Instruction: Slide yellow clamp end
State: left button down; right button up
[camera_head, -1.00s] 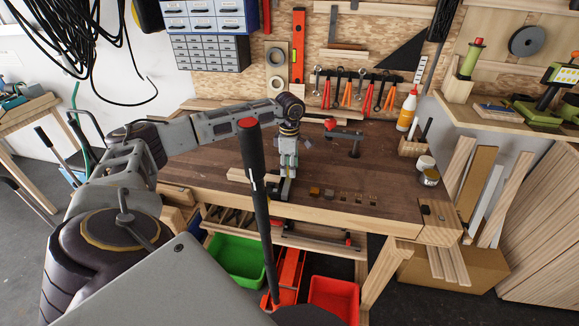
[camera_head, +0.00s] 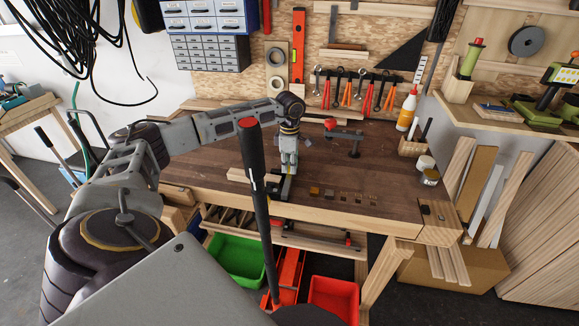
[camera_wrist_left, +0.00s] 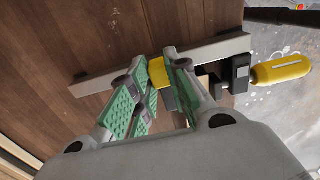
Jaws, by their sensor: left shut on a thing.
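A clamp with a long grey bar (camera_wrist_left: 210,52) lies across the wooden bench top. It has a yellow handle (camera_wrist_left: 280,71) at the right and a black jaw (camera_wrist_left: 236,72) beside it in the left wrist view. My left gripper (camera_wrist_left: 156,66) is shut on the yellow clamp end (camera_wrist_left: 157,73), a small yellow block at the bar, partly hidden by the fingers. In the head view my left gripper (camera_head: 288,172) points down near the bench's front edge, and the clamp there is small and mostly hidden. My right gripper is not in view.
On the bench (camera_head: 215,165) a light wood strip (camera_head: 240,175) lies left of the gripper, and small wooden blocks (camera_head: 330,192) lie to the right. Another clamp with a red end (camera_head: 330,124) stands behind. A black lever with a red tip (camera_head: 254,165) crosses the view.

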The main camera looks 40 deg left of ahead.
pick_arm(q)
jog(key=shift+w+a, duration=0.4)
jog(key=shift+w, duration=0.35)
jog(key=shift+w+a, duration=0.4)
jog(key=shift+w, duration=0.2)
jog(key=shift+w+a, duration=0.35)
jog(key=shift+w, duration=0.25)
jog(key=shift+w+a, duration=0.15)
jog(key=shift+w, duration=0.15)
jog(key=shift+w+a, duration=0.35)
jog(key=shift+w, duration=0.2)
jog(key=shift+w+a, duration=0.35)
jog(key=shift+w, duration=0.2)
jog(key=shift+w+a, duration=0.3)
jog(key=shift+w, duration=0.2)
jog(key=shift+w+a, duration=0.4)
jog(key=shift+w, duration=0.2)
jog(key=c, duration=1.8)
grip_release()
jog(key=o, duration=0.4)
jog(key=shift+o, duration=0.2)
jog(key=shift+w+r, duration=0.1)
jog(key=shift+r, duration=0.5)
notch_tip(320, 180, up, 11)
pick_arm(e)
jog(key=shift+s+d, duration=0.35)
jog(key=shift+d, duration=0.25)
